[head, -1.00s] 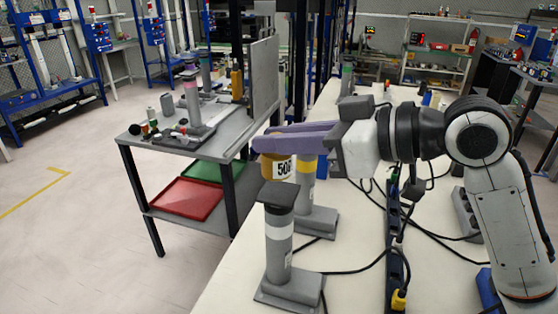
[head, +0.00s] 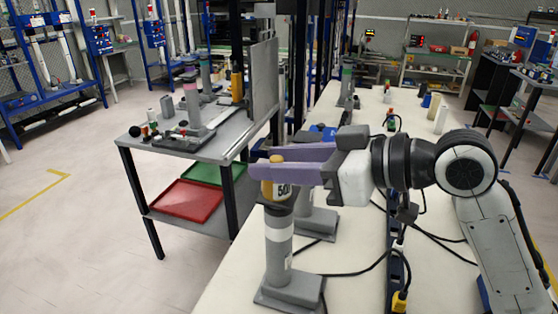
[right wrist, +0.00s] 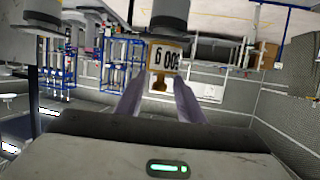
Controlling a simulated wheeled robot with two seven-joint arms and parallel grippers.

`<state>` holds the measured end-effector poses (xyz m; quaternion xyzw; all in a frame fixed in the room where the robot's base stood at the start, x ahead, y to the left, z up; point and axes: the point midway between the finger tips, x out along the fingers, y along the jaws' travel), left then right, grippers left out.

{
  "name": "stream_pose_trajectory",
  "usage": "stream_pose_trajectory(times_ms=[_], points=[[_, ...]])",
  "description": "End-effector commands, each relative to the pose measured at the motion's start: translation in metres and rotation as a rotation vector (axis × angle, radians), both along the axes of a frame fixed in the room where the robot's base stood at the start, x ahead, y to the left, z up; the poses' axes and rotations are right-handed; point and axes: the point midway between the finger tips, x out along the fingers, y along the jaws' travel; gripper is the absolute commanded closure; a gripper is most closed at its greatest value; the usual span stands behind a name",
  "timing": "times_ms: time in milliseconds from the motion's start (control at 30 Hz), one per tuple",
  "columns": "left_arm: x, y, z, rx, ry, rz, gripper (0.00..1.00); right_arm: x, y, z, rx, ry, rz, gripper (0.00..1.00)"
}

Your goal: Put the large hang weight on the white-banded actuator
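The white-banded actuator (head: 279,247) is a grey upright cylinder on a flat base at the bench's near left. The large hang weight (head: 281,190), yellow with a 500 g label, stands upright on its top. It also shows in the right wrist view (right wrist: 166,55), touching the actuator's dark end (right wrist: 170,14). My right gripper (head: 263,166) has its purple fingers parted on both sides of the weight's knob (head: 277,159). Gaps show beside the knob (right wrist: 160,82) in the right wrist view. My left gripper is out of view.
Another grey actuator (head: 318,224) stands close behind, its upper part hidden by my gripper. Cables and a power strip (head: 397,270) lie right of the actuators. A grey side table (head: 222,135) with small parts stands left, red and green trays below.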

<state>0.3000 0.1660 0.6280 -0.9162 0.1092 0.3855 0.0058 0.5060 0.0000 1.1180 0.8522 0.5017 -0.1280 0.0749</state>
Motion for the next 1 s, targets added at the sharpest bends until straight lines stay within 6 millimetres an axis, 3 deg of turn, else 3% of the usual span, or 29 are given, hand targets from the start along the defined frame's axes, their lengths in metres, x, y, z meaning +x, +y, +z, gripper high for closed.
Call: stream_pose_trajectory(times_ms=[167,700,1000], points=[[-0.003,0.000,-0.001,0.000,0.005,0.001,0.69,-0.002,-0.007,0.004,0.000,-0.002,-0.002,0.65],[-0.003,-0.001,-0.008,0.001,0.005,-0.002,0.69,-0.049,-0.091,0.033,-0.002,-0.001,-0.003,0.65],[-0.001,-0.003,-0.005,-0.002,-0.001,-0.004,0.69,-0.056,-0.101,0.038,0.000,-0.001,0.000,0.65]])
